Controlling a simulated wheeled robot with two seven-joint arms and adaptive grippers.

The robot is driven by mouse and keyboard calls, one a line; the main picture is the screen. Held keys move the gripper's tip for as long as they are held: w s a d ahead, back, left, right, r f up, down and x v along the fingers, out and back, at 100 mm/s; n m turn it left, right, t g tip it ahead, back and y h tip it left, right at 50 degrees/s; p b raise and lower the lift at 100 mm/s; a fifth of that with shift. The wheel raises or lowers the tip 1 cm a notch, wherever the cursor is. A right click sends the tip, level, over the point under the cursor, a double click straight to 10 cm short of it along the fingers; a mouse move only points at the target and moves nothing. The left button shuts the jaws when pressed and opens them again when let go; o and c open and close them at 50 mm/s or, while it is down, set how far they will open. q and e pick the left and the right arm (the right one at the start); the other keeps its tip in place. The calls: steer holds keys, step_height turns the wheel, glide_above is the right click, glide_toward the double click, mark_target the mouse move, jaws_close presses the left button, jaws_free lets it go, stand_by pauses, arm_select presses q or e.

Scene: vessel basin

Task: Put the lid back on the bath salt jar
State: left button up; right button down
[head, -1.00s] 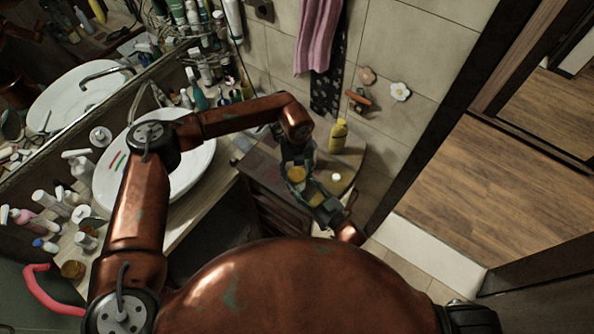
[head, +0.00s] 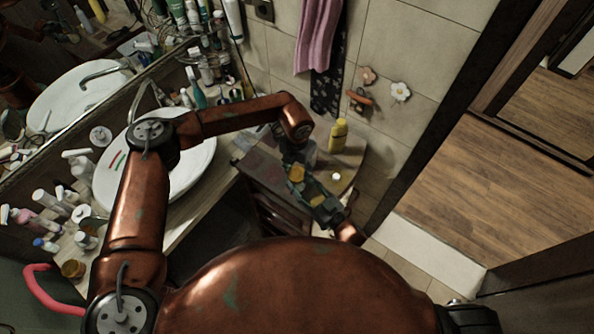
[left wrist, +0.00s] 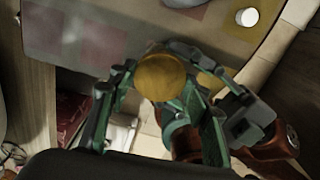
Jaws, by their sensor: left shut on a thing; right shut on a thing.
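The round ochre lid (head: 297,173) is held by my left gripper (head: 295,164), over the front edge of the dark cabinet. In the left wrist view the lid (left wrist: 161,77) sits between the green fingertips of my left gripper (left wrist: 155,82). My right gripper (head: 323,202) is shut on a small yellowish thing, apparently the bath salt jar (head: 316,199), just below and right of the lid. Part of the jar (left wrist: 208,82) shows behind the lid in the left wrist view. The lid and jar are apart in the head view; most of the jar is hidden by the fingers.
A yellow bottle (head: 338,136) and a small white round item (head: 336,177) stand on the cabinet top (head: 350,160). The washbasin (head: 195,165) and a crowded counter lie to the left. Tiled wall rises behind; open wooden floor (head: 500,170) is at the right.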

arm_select(q)
steer(key=m, duration=1.1)
steer(key=shift+w+m, duration=0.1)
steer(key=shift+m, duration=0.3)
steer(key=m, duration=0.4)
steer(key=o, duration=1.3)
steer(key=shift+r, duration=2.25)
